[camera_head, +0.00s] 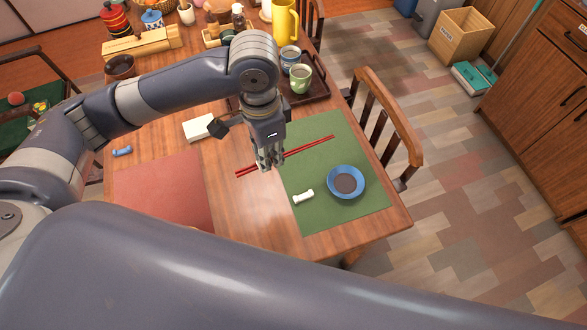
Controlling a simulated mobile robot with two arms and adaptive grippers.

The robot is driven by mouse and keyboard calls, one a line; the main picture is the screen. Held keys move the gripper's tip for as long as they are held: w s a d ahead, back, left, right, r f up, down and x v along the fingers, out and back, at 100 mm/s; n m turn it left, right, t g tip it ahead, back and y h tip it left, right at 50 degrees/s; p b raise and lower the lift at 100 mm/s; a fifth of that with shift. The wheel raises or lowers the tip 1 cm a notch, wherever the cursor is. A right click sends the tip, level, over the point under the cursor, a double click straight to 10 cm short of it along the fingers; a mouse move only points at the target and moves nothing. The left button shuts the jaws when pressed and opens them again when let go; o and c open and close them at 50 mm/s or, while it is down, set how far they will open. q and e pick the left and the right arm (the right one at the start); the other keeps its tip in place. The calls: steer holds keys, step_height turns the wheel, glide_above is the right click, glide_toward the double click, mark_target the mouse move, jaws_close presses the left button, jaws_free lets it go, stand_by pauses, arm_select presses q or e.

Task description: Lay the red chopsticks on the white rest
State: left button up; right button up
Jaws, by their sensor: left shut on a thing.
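The red chopsticks (308,146) run across the far part of the green mat (337,218) and over its left edge onto the bare table. My left gripper (268,164) points down over the mat's left edge and is shut on the red chopsticks, hiding their middle. I cannot tell whether they are lifted off the surface. The white rest (303,197) lies on the mat's near left part, apart from the chopsticks and nearer to me. My right gripper is not in view; a large arm link of mine covers the bottom of the picture.
A blue bowl (346,182) sits on the mat right of the rest. A tray (316,94) with cups stands beyond the mat. A red mat (160,190), a blue rest (122,151) and a white box (199,127) lie left. A chair (388,123) stands at the right.

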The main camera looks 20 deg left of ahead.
arm_select(q)
steer(key=d+f+m+b, duration=0.1)
steer(key=d+f+m, duration=0.4)
steer(key=m, duration=0.5)
steer(key=d+f+m, duration=0.4)
steer(key=f+m, duration=0.3)
steer(key=m, duration=0.2)
steer(key=w+a, duration=0.3)
steer(key=w, duration=0.1)
steer(key=w+a+f, duration=0.1)
steer(key=w+a, duration=0.2)
steer(key=w, duration=0.1)
steer(key=w+a+p, duration=0.1)
steer(key=w+a, duration=0.2)
steer(key=w, duration=0.1)
steer(key=shift+a+f, duration=0.15)
steer(key=shift+f, duration=0.05)
step_height(320, 180, down, 3)
steer(key=shift+w+f+p, duration=0.1)
steer(key=shift+f+p, duration=0.05)
steer(key=shift+p, duration=0.25)
steer(key=shift+f, duration=0.15)
steer(key=shift+f, duration=0.65)
steer(key=o, duration=0.7)
